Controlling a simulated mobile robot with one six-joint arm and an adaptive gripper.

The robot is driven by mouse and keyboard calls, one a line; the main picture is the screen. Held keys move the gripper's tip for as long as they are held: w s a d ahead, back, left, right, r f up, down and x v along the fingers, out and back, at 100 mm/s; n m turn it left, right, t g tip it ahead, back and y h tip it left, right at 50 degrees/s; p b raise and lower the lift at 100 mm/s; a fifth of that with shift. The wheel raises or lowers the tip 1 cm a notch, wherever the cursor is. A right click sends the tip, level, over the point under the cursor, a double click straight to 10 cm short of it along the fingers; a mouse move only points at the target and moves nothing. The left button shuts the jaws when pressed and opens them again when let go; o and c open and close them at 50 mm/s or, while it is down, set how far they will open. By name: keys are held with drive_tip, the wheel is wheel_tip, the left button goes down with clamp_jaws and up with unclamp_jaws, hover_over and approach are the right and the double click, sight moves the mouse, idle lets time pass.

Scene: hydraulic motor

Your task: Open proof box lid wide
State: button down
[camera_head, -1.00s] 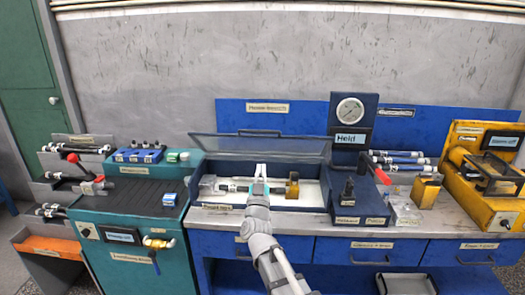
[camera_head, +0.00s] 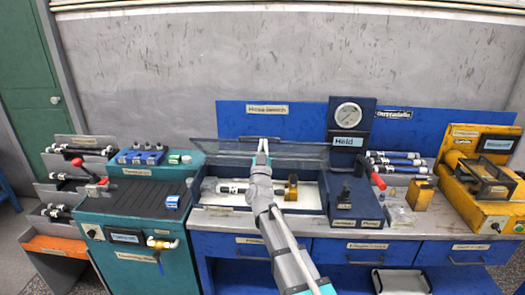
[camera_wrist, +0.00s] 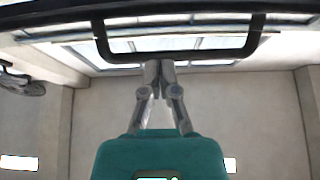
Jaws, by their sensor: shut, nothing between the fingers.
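The proof box (camera_head: 316,196) stands on the blue bench, its glass lid (camera_head: 225,150) raised and leaning back. My gripper (camera_head: 262,147) is up in front of the lid's middle, near its upper edge. Its fingers are closed together and empty. In the wrist view the fingertips (camera_wrist: 160,68) overlap the lower bar of the dark lid handle (camera_wrist: 215,56); I cannot tell whether they touch it. Inside the box lie a hose piece (camera_head: 232,186) and a brass-coloured block (camera_head: 291,187), partly hidden by my arm.
A gauge stand (camera_head: 348,125) marked "Held" rises right of the box. A teal cabinet (camera_head: 135,205) stands to the left. A yellow machine (camera_head: 475,190) and several hoses (camera_head: 398,162) are at the right. The blue back panel (camera_head: 290,118) stands behind the lid.

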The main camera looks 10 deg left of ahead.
drive_tip(key=shift+w+r+y, duration=0.3)
drive_tip(key=shift+w+r, duration=0.2)
drive_tip(key=shift+w, duration=0.25)
drive_tip(key=shift+w+r+p, duration=0.1)
drive_tip(key=shift+p, duration=0.3)
